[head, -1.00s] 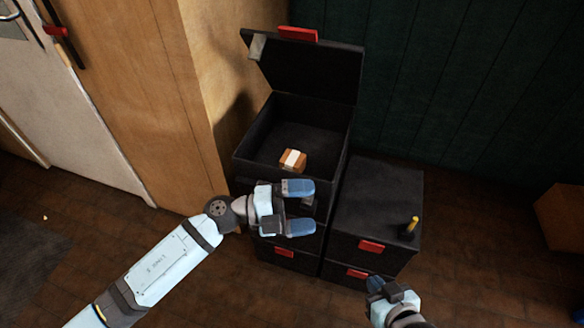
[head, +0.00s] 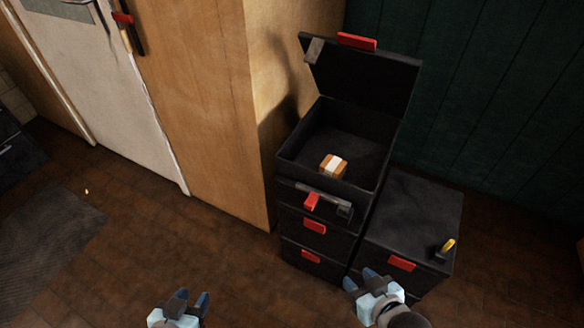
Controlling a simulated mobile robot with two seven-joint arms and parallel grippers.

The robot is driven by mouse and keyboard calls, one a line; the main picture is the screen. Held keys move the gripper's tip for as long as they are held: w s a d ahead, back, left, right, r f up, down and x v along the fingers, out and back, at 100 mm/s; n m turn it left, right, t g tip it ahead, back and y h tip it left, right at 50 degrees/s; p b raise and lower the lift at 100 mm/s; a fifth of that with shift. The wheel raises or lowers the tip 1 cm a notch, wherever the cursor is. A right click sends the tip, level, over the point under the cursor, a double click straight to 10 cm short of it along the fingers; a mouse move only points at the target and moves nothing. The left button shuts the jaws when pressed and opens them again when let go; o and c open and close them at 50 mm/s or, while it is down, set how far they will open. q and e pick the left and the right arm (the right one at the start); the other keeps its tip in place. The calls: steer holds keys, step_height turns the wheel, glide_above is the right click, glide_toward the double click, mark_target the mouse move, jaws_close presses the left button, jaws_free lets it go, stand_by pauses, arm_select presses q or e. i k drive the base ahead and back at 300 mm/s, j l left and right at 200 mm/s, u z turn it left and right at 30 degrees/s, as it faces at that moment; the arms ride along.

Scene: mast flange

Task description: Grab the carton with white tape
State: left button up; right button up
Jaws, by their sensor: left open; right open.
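A small brown carton with white tape (head: 333,166) lies inside the open black box (head: 285,164) on top of the taller stack, near the front of its floor. My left gripper (head: 191,298) is open and empty at the bottom of the head view, low and left of the stack. My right gripper (head: 362,279) is open and empty in front of the lower black stack. Neither gripper touches the carton.
The box's lid (head: 365,83) stands raised at the back. A yellow-handled tool (head: 446,248) stands on the lower stack (head: 412,208). A wooden cabinet (head: 205,100) stands at left; the floor in front is clear.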

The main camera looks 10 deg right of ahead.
mark_target(332, 166)
steer(key=l+u, duration=0.15)
steer(key=u, duration=0.2)
steer(key=k+l+u, duration=0.1)
steer(key=u, duration=0.3)
steer(key=k+l+u, duration=0.1)
steer(key=u, duration=0.25)
steer(key=k+l, duration=0.6)
steer(key=l, duration=0.2)
